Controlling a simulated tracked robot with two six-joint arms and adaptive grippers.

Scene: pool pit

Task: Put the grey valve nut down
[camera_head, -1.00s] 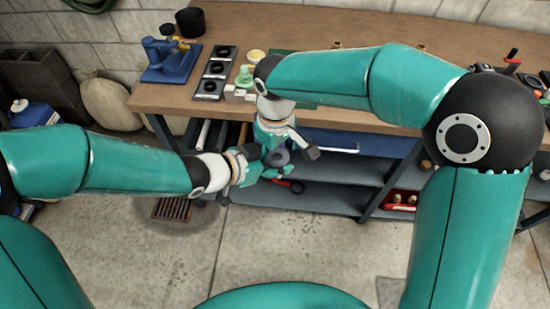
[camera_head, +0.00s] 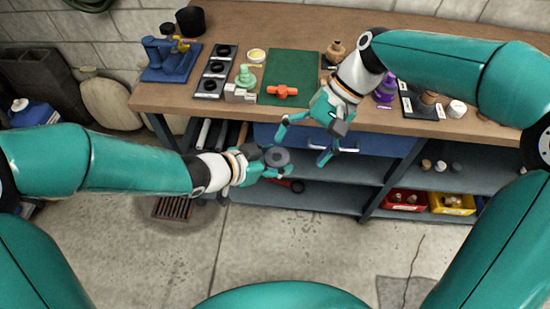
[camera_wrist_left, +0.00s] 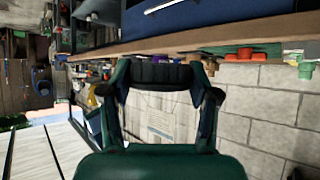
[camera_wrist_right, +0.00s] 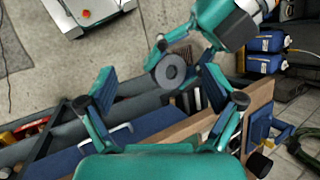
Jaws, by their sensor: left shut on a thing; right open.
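The grey valve nut (camera_head: 277,157) is a dark grey ring with a hole. My left gripper (camera_head: 268,164) is shut on it and holds it in the air in front of the workbench (camera_head: 220,110). In the left wrist view the nut (camera_wrist_left: 160,75) is a dark ribbed band between the fingers. In the right wrist view the nut (camera_wrist_right: 170,71) shows its flat face and hole. My right gripper (camera_head: 305,140) is open and empty, to the right of the nut and apart from it, near the bench's front edge. It also shows open in the right wrist view (camera_wrist_right: 165,95).
On the bench are a green mat (camera_head: 290,68) with an orange valve part (camera_head: 283,91), a green stepped piece (camera_head: 245,76), a black-ringed tray (camera_head: 213,72) and a blue vise-like fixture (camera_head: 168,60). Red (camera_head: 404,200) and yellow (camera_head: 452,204) bins stand on the lower shelf.

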